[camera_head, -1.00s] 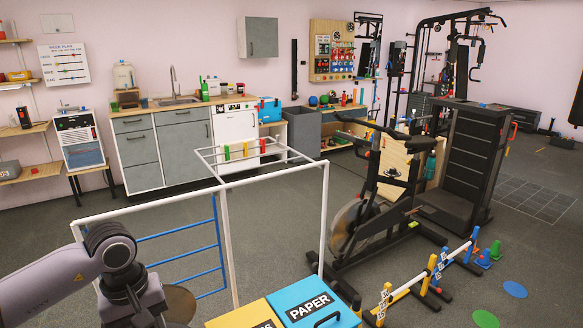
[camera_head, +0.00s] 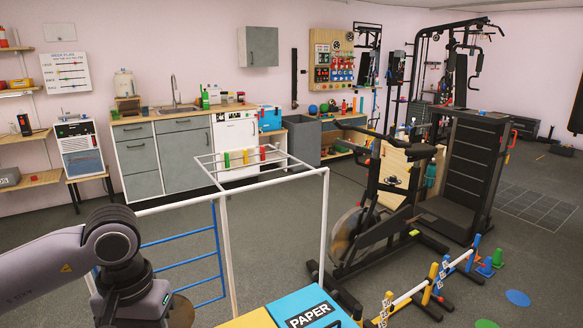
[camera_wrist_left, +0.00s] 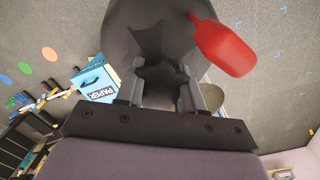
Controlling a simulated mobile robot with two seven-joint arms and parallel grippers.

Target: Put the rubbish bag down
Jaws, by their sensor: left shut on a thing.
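The rubbish bag (camera_wrist_left: 160,28) is dark grey and gathers into folds at its neck in the left wrist view. My left gripper (camera_wrist_left: 160,90) is shut on this gathered neck. The bag's far end is cut off by the top of that view. In the head view my left arm comes in from the lower left, and its gripper and the bag are out of frame. My right gripper is in neither view.
A red bottle-shaped thing (camera_wrist_left: 226,46) overlaps the bag's edge in the left wrist view; whether they touch is unclear. A blue-lidded PAPER bin (camera_head: 300,308) and a yellow-lidded bin (camera_head: 248,319) are at the bottom. A white frame (camera_head: 226,250) stands beside them. Open floor (camera_head: 100,217) lies beyond.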

